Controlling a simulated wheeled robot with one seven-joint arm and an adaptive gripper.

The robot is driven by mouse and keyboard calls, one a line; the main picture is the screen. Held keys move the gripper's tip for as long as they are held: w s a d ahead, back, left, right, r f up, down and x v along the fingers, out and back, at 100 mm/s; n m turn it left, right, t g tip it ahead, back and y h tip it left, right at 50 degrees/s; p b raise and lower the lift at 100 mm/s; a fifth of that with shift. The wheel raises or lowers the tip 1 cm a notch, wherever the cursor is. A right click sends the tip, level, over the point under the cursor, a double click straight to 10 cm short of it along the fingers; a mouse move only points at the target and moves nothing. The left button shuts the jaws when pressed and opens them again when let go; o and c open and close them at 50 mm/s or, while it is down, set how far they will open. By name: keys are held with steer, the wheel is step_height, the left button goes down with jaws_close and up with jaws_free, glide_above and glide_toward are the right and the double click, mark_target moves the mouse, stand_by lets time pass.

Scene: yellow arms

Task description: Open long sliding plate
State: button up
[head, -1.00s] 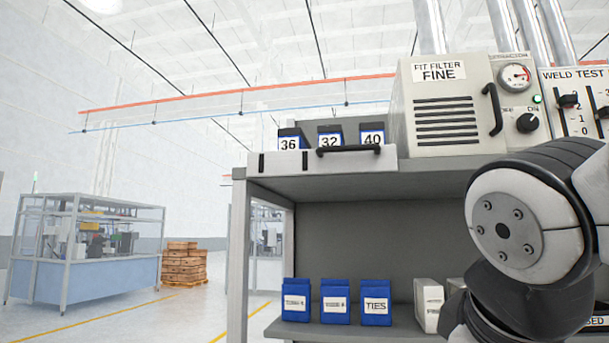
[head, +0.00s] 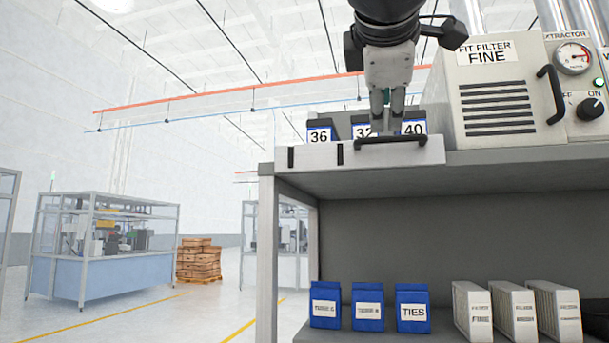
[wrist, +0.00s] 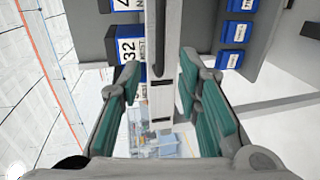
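The long sliding plate (head: 315,156) is a pale panel with two dark slots at its left and a black bar handle (head: 391,139) on its front. It stands along the front edge of the upper shelf, before boxes marked 36, 32 and 40. My gripper (head: 388,112) points down just above the handle in the head view. In the wrist view its green-padded fingers (wrist: 160,78) are spread apart on either side of the plate (wrist: 161,101). The gripper is open. I cannot tell whether a finger touches the handle or plate.
The FIT FILTER FINE unit (head: 500,95) stands right of the plate, with its own black handle. The lower shelf holds blue boxes (head: 368,305) and pale boxes (head: 515,312). Open floor lies left of the shelf frame.

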mark_target(384, 138)
steer(key=x, duration=1)
steer(key=shift+w+d, duration=0.1)
